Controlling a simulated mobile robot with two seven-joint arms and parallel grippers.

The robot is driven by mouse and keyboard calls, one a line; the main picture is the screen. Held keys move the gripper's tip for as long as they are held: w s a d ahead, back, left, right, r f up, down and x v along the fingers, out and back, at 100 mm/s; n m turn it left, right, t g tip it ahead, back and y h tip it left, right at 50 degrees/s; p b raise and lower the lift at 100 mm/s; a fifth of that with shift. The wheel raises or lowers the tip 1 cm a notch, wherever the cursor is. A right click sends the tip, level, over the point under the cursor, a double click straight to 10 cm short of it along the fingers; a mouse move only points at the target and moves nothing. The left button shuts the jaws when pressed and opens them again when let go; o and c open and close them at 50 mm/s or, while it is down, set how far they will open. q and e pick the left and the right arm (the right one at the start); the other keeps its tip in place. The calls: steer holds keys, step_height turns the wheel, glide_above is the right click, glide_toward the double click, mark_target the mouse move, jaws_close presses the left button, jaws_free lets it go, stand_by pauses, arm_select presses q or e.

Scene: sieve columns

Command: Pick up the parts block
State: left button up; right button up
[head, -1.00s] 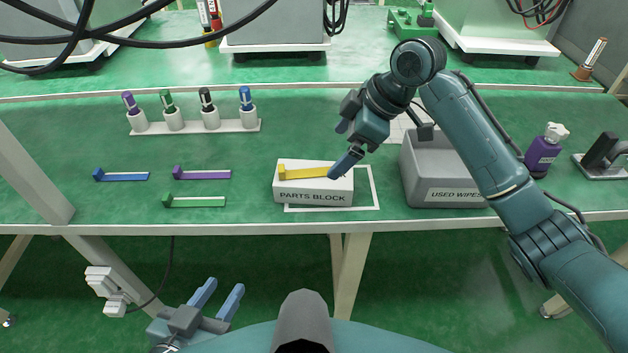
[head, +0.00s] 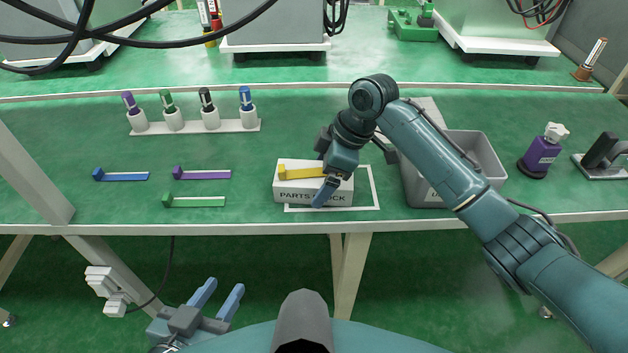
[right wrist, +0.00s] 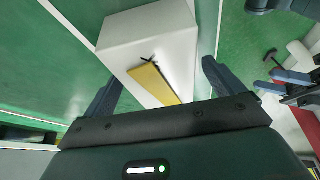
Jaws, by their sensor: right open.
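The parts block (head: 300,197) is a white box with a "PARTS BLOCK" label on its front. It stands on the green bench inside a white outline, and a yellow L-shaped piece (head: 298,172) lies on its top. My right gripper (head: 322,184) is at the block's right part and hides part of the label and top. In the right wrist view the open fingers (right wrist: 163,85) are on either side of the white block (right wrist: 140,32), apart from it as far as I can see. My left gripper (head: 219,299) is open and empty in front of the bench, below its edge.
A grey used wipes bin (head: 470,160) stands right of the block, partly behind my right arm. Blue (head: 122,176), purple (head: 203,174) and green (head: 195,201) L-shaped pieces lie left. Several markers stand in a white rack (head: 190,128) behind. A purple bottle (head: 540,153) stands far right.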

steer(key=shift+x, duration=0.8)
steer(key=shift+c, duration=0.4)
steer(key=c, duration=1.1)
